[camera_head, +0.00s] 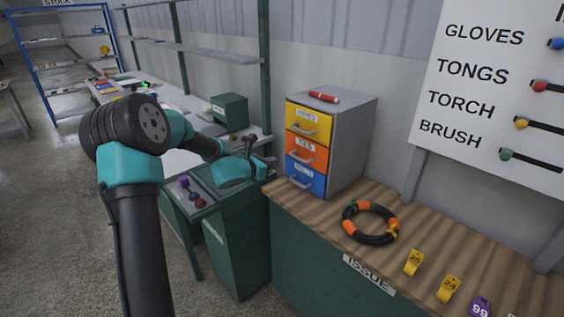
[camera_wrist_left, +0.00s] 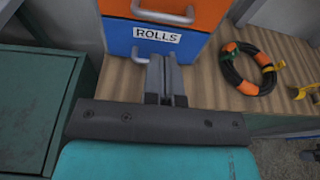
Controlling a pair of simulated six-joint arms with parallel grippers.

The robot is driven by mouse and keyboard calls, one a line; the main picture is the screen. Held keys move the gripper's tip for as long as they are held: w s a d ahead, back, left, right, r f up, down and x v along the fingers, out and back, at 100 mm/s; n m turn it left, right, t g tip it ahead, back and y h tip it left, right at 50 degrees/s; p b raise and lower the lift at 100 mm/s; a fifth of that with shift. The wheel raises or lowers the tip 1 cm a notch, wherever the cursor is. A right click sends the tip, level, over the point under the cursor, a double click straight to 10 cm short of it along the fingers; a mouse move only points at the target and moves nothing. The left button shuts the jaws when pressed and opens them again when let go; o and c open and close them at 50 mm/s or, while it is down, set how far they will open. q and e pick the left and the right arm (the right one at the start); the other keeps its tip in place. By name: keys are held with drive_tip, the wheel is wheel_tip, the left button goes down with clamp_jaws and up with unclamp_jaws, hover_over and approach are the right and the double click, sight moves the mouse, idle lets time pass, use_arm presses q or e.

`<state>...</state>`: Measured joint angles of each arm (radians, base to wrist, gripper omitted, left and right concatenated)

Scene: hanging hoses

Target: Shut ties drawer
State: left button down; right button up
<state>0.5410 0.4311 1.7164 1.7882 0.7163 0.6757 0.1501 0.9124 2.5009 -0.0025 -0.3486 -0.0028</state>
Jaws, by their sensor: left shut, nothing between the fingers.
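A small grey cabinet (camera_head: 349,137) stands on the wooden counter with a yellow, an orange and a blue drawer stacked. The orange middle drawer (camera_head: 306,152), whose small label looks like TIES, has a pale bar handle; its lower front also shows in the left wrist view (camera_wrist_left: 205,15). I cannot tell whether it stands out from the cabinet. The blue drawer (camera_head: 306,178) below reads ROLLS in the wrist view. My left gripper (camera_wrist_left: 161,62) is shut and empty, its fingers pointing at the blue front below the orange drawer. Contact is unclear. My right gripper is out of view.
A red marker (camera_head: 324,97) lies on the cabinet top. A black and orange hose ring (camera_head: 371,238) lies on the counter (camera_head: 440,224), with yellow numbered tags (camera_head: 448,289) nearer the front. A green cabinet (camera_head: 238,245) stands left of the counter.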

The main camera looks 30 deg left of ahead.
use_arm(q)
drive_tip(key=v, duration=0.4)
idle(0.4)
drive_tip(key=s+d+f+m+g, duration=0.4)
drive_tip(key=s+d+f+m, duration=0.4)
drive_tip(key=f+m, duration=0.2)
drive_tip(key=s+d+f+m+g, duration=0.5)
drive_tip(key=s+d+f+m, duration=0.4)
drive_tip(key=f, duration=0.5)
drive_tip(key=s+d+f+m+g, duration=0.5)
drive_tip(key=s+d+f+m, duration=0.3)
drive_tip(key=f+m, duration=0.4)
drive_tip(key=shift+s+d+f, duration=0.2)
drive_tip(key=shift+f, duration=0.2)
